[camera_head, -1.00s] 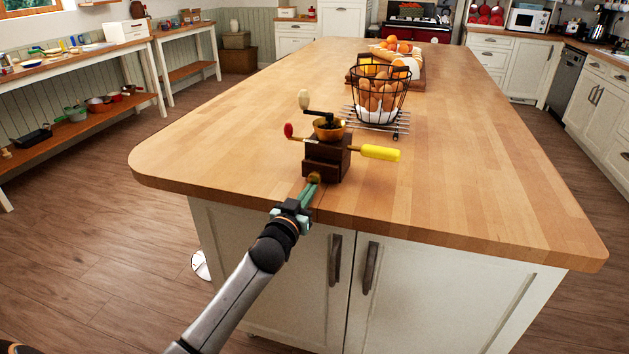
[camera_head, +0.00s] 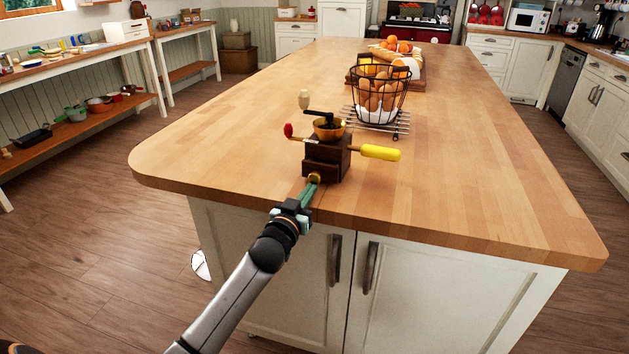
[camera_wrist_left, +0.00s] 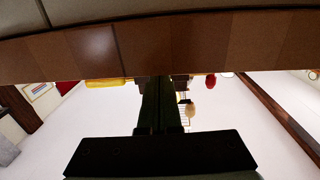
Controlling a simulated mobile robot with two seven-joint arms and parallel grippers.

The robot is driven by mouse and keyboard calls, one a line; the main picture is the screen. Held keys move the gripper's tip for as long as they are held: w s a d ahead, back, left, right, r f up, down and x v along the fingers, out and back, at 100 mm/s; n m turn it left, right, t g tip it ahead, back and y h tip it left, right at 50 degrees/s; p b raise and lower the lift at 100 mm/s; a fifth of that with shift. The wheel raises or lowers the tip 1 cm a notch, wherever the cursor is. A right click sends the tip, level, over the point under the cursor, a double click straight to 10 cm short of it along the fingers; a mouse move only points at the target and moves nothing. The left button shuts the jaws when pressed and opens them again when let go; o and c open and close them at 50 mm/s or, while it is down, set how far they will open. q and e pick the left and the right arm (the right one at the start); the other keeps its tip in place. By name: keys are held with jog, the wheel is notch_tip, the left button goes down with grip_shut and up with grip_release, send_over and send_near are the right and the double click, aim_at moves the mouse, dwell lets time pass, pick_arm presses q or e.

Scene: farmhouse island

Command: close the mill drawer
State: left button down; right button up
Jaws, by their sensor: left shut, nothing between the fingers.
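The dark wooden mill (camera_head: 333,160) stands upright near the front edge of the island, with a brass bowl (camera_head: 329,130) and a crank on top. Its small drawer is low on the front, with a round brass knob (camera_head: 315,177). My left gripper (camera_head: 313,183) is shut and empty, its fingertips at the knob and drawer front; contact is not clear. How far the drawer stands out is hard to tell. In the left wrist view, my shut fingers (camera_wrist_left: 160,105) hide most of the mill. My right gripper is not in view.
A yellow-handled tool (camera_head: 380,153) and a red-knobbed one (camera_head: 289,130) lie beside or behind the mill. A wire basket of eggs (camera_head: 378,98) stands on a rack behind it. The counter (camera_head: 470,170) is clear to the right and left.

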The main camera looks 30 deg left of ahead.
pick_arm(q)
jog(key=shift+w, duration=0.15)
jog(key=shift+w+a, duration=0.1)
jog(key=shift+w, duration=0.4)
jog(key=shift+s, duration=0.45)
jog(key=s+d+p, duration=0.1)
jog(key=s+p, duration=0.2)
jog(key=s, duration=0.5)
jog(key=shift+d, duration=0.25)
